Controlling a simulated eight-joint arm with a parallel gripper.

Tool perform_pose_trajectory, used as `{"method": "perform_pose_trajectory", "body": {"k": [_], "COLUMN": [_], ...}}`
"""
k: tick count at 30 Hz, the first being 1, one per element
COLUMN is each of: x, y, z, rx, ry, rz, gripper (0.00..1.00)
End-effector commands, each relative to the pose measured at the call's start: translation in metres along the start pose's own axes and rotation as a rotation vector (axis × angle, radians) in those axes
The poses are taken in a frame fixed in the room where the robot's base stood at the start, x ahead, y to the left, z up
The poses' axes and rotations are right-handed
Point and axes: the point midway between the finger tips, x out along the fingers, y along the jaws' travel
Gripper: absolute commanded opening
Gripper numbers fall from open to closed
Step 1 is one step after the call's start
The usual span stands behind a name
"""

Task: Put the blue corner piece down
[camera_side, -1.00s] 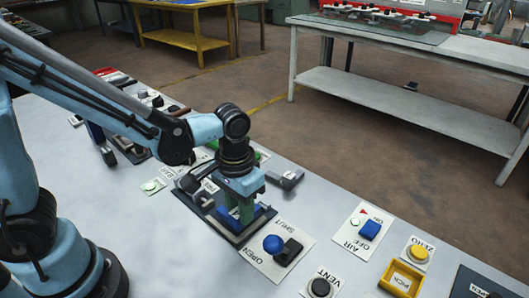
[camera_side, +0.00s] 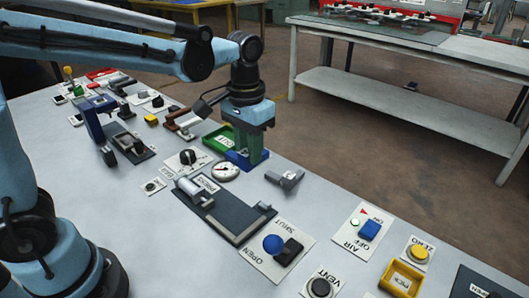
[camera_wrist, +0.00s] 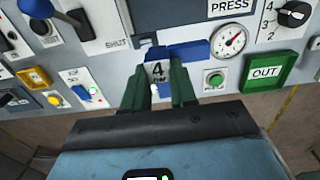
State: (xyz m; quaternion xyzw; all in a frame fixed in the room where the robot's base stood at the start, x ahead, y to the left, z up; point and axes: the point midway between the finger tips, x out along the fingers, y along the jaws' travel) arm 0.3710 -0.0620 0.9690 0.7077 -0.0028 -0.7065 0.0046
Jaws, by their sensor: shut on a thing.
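The blue corner piece (camera_side: 238,160) is between the green fingers of my gripper (camera_side: 248,155) in the side view. It is beside the right edge of the green OUT tray (camera_side: 218,138), and I cannot tell whether it touches the table. In the wrist view my gripper (camera_wrist: 163,88) is shut on the blue piece (camera_wrist: 190,50), which lies partly behind the fingers. A label with a 4 shows between the fingers. The green OUT tray (camera_wrist: 265,72) is to the right there, apart from the piece.
A grey block (camera_side: 285,178) lies at the right. Table is bare between the block and the OPEN/SHUT panel (camera_side: 277,252).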

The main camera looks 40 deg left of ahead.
Motion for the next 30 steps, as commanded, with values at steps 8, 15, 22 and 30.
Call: {"method": "perform_pose_trajectory", "body": {"k": [8,15,22,30], "x": [-0.003,-0.001,0.017,0.050], "y": [-0.066,-0.098,-0.131,-0.185], "z": [-0.068,-0.089,-0.098,-0.112], "rx": [-0.004,0.001,-0.002,-0.002], "ry": [0.000,-0.001,-0.001,-0.001], "rz": [-0.007,-0.010,-0.011,-0.011], "gripper": [0.00,0.00,0.00,0.00]}}
